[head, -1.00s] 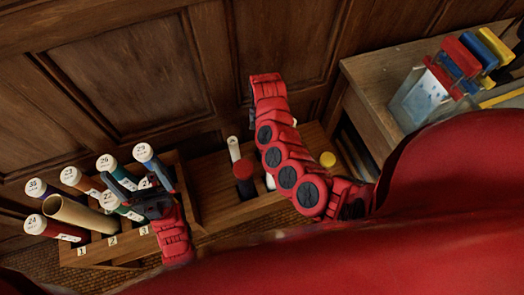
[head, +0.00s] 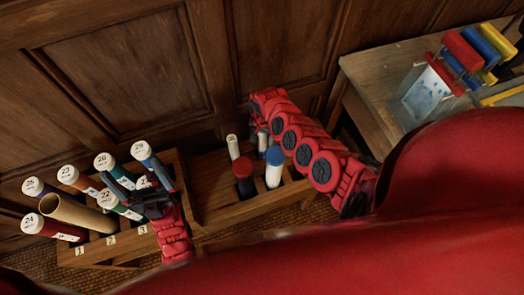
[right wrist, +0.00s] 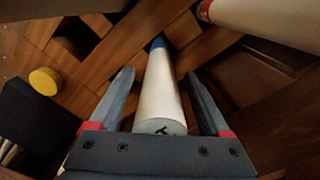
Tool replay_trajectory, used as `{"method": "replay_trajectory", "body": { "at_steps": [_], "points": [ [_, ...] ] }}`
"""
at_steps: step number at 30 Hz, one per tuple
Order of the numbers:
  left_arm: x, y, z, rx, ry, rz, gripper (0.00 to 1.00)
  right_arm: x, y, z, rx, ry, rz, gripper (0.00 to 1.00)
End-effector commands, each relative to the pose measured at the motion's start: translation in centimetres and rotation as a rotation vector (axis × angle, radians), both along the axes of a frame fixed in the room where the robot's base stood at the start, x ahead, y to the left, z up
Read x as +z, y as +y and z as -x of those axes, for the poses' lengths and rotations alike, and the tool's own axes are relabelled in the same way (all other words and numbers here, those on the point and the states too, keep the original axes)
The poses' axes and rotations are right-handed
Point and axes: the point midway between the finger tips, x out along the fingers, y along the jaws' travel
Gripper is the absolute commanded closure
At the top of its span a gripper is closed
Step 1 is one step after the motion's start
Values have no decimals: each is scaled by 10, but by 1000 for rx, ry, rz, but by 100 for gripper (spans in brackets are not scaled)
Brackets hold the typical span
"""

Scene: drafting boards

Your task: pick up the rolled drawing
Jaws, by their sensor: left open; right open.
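I cannot tell for certain which roll is the rolled drawing. A white roll (right wrist: 160,95) with a dark mark on its near end and blue at its far end lies between the fingers of my right gripper (right wrist: 160,76), which is open with gaps on both sides. In the head view my right arm mostly hides this gripper. My left gripper (head: 141,182) is open among the labelled tubes of the left rack (head: 130,242). A tan, hollow, uncapped roll (head: 75,213) leans in that rack, left of the left gripper.
The right wooden rack (head: 225,212) holds a red-capped dark tube (head: 243,178), a blue-capped white tube (head: 274,168) and a thin white one (head: 233,147). A yellow cap (right wrist: 45,80) shows in the wrist view. A wooden table (head: 375,75) stands right; panelled wall behind.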

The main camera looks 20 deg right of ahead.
Motion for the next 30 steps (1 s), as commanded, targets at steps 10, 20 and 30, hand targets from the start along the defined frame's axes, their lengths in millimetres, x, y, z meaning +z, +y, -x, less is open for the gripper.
{"method": "replay_trajectory", "body": {
  "at_steps": [10,20,30],
  "points": [
    [-2,0,0,0,0,0,0,-6,0,0,-1,0,-1,21],
    [-3,0,0,0,0,0,0,-6,0,0,-1,0,-1,80],
    [-2,0,0,0,0,0,0,-6,0,0,-1,0,-1,100]
  ]
}}
